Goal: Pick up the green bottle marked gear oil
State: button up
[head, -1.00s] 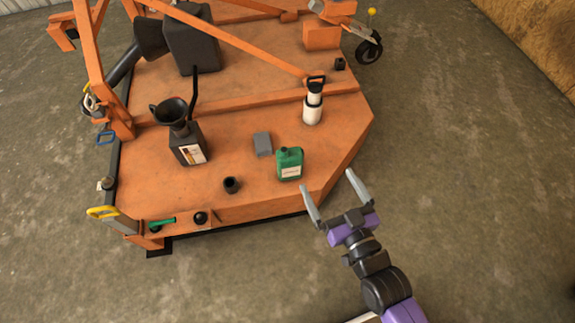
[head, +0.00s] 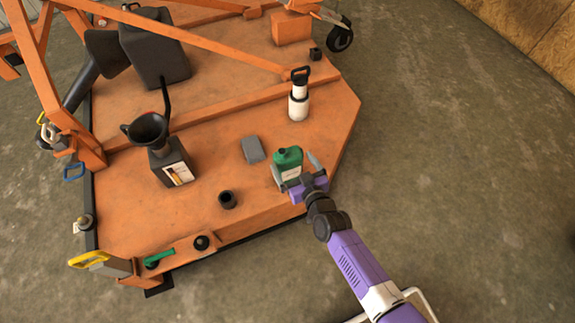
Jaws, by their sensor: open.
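The green bottle (head: 288,157) with a dark cap and a pale label stands upright on the orange deck (head: 245,200), near its front right edge. My gripper (head: 296,167) is open, with one finger on each side of the bottle. The gripper's purple body covers part of the bottle's lower front. I cannot tell whether either finger touches the bottle.
A grey block (head: 252,150) lies just left of the bottle, and a small black cup (head: 228,199) stands to its front left. A white pump bottle (head: 298,100) stands behind. A dark jug with a funnel (head: 171,165) is farther left. Concrete floor lies clear to the right.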

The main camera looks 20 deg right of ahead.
jog(key=b+x, duration=0.4)
jog(key=x, duration=0.3)
jog(key=shift+w+f, duration=0.2)
jog(key=shift+f, duration=0.05)
jog(key=c, duration=1.8)
jog(key=shift+r, duration=0.15)
jog(key=shift+c, duration=0.6)
jog(key=shift+r, duration=0.1)
